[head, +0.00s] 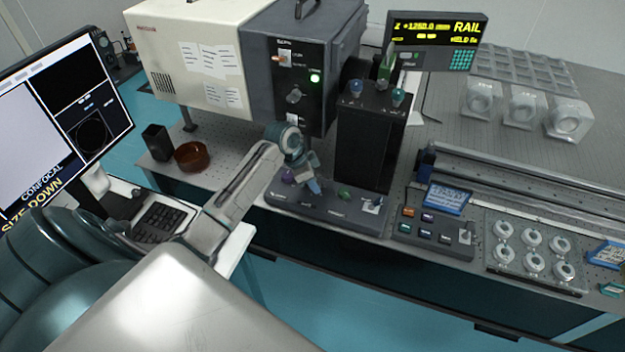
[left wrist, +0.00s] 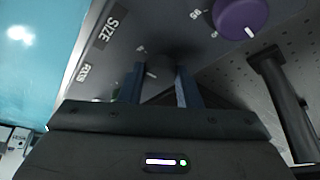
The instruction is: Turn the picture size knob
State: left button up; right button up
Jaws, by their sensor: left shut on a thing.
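The picture size knob (left wrist: 156,64) is a small dark knob with a white mark, beside the printed word SIZE on a grey control panel. My left gripper (left wrist: 160,84) is shut on it, one blue finger on each side. In the head view my left gripper (head: 313,186) reaches down to the front of the control panel (head: 290,198) and hides the knob. A larger purple knob (left wrist: 240,18) is on the same panel, apart from the fingers; it also shows in the head view (head: 288,177). My right gripper is not in view.
A monitor (head: 60,115) at left reads CONFOCAL and SIZE DOWN. A tall black box (head: 365,145) stands behind the panel. A green knob (head: 345,194) is right of my gripper. A brown bowl (head: 191,156) and a button box (head: 432,232) stand on the table.

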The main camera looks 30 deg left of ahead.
pick_arm(q)
jog(key=shift+r+n+p, duration=0.2)
jog(key=shift+n+p, duration=0.2)
jog(key=shift+p, duration=0.15)
jog(key=n+y+p, duration=0.1)
jog(key=n+p, duration=0.3)
jog(key=p, duration=0.1)
jog(key=n+t+y+p, duration=0.1)
jog(key=n+p, duration=0.1)
jog(key=p, duration=0.1)
jog(key=shift+d+r+n+y, duration=0.15)
jog(key=shift+d+n+y, duration=0.1)
jog(key=shift+n+y, duration=0.05)
jog(key=shift+n+y+p, duration=0.4)
jog(key=shift+n+p, duration=0.7)
jog(key=shift+f+n+y+p, duration=0.3)
jog(key=shift+n+y, duration=0.1)
jog(key=shift+n, duration=0.5)
jog(key=o, duration=1)
